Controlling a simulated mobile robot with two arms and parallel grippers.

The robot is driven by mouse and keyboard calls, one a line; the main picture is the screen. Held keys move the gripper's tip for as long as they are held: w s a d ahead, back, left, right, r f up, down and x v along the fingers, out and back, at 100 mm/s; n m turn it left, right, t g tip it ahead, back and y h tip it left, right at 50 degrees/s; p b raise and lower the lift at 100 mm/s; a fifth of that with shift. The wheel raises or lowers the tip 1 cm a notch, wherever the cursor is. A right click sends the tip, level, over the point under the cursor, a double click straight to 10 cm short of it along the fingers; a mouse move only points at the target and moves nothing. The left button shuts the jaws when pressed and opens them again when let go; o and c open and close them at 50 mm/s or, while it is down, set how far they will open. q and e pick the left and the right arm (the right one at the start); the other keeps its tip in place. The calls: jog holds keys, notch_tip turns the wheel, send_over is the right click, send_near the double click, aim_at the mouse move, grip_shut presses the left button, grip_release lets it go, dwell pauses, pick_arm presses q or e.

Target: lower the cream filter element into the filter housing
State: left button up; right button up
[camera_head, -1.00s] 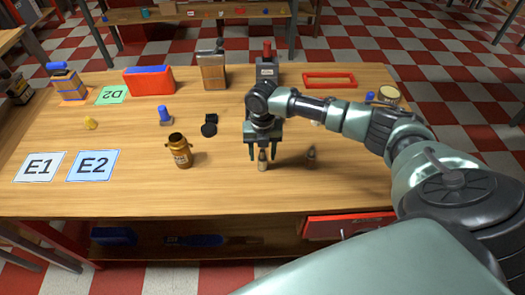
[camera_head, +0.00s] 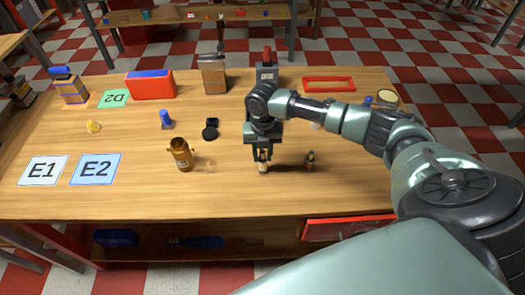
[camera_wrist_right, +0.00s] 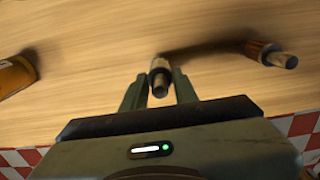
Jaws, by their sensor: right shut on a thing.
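My right gripper (camera_head: 263,157) is shut on a small upright bottle-shaped piece (camera_head: 263,166) near the front middle of the table. In the right wrist view the held piece (camera_wrist_right: 159,78) shows a pale collar and a brownish round end between the fingers. I cannot tell for sure which thing is the cream filter element or the filter housing. A round container with a cream top (camera_head: 386,97) stands at the back right, apart from the gripper. An amber jar (camera_head: 182,156) stands left of the gripper. My left gripper is out of view.
A similar small piece with a brown body (camera_head: 310,161) stands just right of the gripper; it also shows in the right wrist view (camera_wrist_right: 270,52). A blue-topped piece (camera_head: 166,121) and a black part (camera_head: 210,130) stand back left. Cards E1 and E2 lie front left.

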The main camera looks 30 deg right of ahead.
jog(key=shift+r+p, duration=2)
jog(key=shift+r, duration=0.25)
